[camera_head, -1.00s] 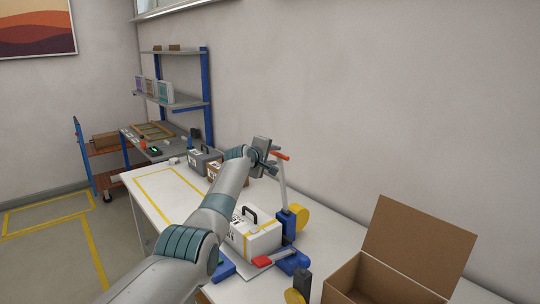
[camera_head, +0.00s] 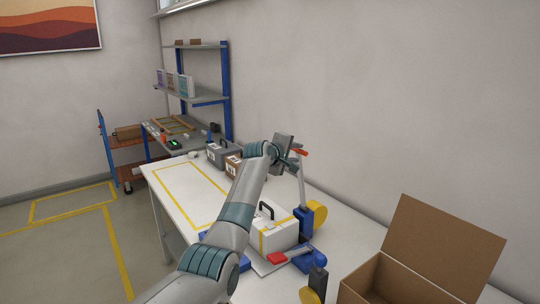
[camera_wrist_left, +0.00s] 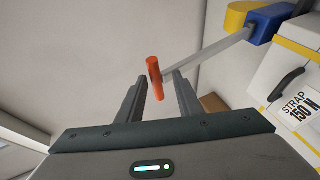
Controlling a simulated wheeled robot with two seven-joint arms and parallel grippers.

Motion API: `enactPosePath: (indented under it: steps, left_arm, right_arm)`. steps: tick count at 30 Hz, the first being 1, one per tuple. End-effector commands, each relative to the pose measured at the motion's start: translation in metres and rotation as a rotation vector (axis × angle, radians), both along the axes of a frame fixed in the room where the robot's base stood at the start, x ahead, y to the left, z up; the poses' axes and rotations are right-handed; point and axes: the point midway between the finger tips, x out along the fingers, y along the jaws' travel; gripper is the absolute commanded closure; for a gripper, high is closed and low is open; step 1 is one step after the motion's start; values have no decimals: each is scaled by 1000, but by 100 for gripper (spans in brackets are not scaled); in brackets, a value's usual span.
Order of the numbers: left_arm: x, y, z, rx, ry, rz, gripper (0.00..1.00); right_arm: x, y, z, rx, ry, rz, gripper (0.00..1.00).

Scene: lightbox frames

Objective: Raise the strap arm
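The strap arm (camera_head: 301,188) is a thin grey lever, standing nearly upright with an orange handle (camera_head: 302,153) at its top. It rises from a blue and yellow mount beside a white case (camera_head: 272,236) with a yellow strap. My left gripper (camera_head: 290,150) is at the handle's height, just left of it. In the left wrist view, the fingers (camera_wrist_left: 160,77) are apart, with the orange handle (camera_wrist_left: 153,68) between and beyond their tips. Gaps show on both sides of it. My right gripper is in neither view.
An open cardboard box (camera_head: 430,250) stands at the right of the white table (camera_head: 168,207). A grey case (camera_head: 215,156) and a brown box (camera_head: 233,167) are farther back. A red-handled lever (camera_head: 277,259) lies low in front of the white case. The wall runs close behind.

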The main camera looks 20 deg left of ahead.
Motion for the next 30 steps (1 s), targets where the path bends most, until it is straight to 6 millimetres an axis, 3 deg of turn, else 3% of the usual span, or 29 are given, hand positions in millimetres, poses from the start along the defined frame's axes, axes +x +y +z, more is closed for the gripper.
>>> enactPosePath:
  steps: [14, 30]
  left_arm:
    - [-45, 18, 16, 2, -9, 8, 68]
    - [-115, 40, 41, 1, -14, 13, 68]
  right_arm:
    - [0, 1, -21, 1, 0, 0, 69]
    - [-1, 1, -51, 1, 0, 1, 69]
